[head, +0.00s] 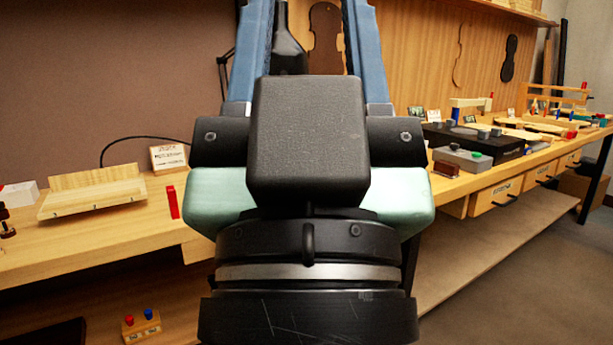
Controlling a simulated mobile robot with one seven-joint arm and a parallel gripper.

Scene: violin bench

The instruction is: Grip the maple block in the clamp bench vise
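My gripper (308,30) fills the middle of the head view, with its two blue fingers pointing up and spread wide apart. The fingertips are cut off by the top edge, and nothing is seen held in the visible part of the gap. I cannot pick out the maple block or the clamp bench vise with certainty. My gripper and wrist hide the middle of the bench.
A wooden tray (92,197), a small sign (168,157) and a red upright piece (172,202) are on the left bench.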

